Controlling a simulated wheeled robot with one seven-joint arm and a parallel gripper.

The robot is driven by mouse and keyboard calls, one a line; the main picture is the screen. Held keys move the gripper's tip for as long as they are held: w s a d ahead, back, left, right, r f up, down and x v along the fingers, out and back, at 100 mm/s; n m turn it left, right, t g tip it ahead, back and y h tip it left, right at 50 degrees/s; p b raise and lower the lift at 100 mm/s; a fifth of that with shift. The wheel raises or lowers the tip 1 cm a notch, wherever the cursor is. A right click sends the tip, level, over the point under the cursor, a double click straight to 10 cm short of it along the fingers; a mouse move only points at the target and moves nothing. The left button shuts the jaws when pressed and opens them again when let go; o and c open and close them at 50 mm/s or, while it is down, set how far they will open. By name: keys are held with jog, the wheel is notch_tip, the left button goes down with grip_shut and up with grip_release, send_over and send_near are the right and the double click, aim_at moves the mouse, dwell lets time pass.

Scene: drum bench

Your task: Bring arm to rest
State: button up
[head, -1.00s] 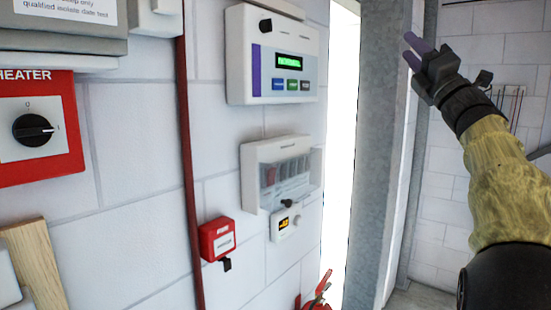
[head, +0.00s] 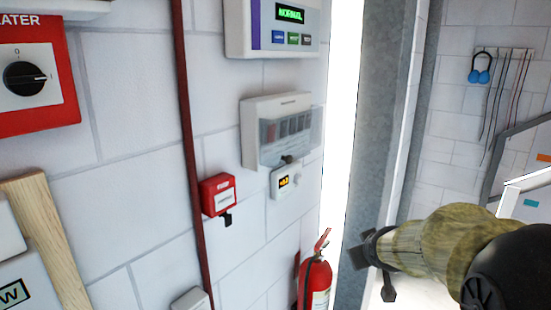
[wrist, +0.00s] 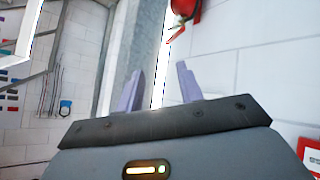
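My gripper shows in the wrist view (wrist: 160,88) with its two purple-grey fingers spread apart and nothing between them. In the head view my arm comes in from the lower right, and its wrist end (head: 375,262) points left in front of the grey door post. The fingers are hard to make out there. The gripper appears clear of the wall and its fittings.
On the white block wall are a panel reading NORMAL (head: 283,28), a clear-covered box (head: 280,130), a red call point (head: 218,194) and a red heater switch (head: 38,80). A fire extinguisher (head: 314,280) stands by the bright doorway gap. Blue ear defenders (head: 479,70) hang at right.

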jog(key=s+a+f+m+g, duration=0.1)
jog(key=s+a+f+g, duration=0.2)
jog(key=s+f, duration=0.4)
jog(key=s+a+f+m+g+y, duration=0.1)
jog(key=s+a+f+m+g, duration=0.1)
jog(key=s+f, duration=0.5)
jog(key=s+a+g, duration=0.1)
jog(key=s+g, duration=0.1)
jog(key=s, duration=0.3)
jog(key=shift+s+a, duration=0.25)
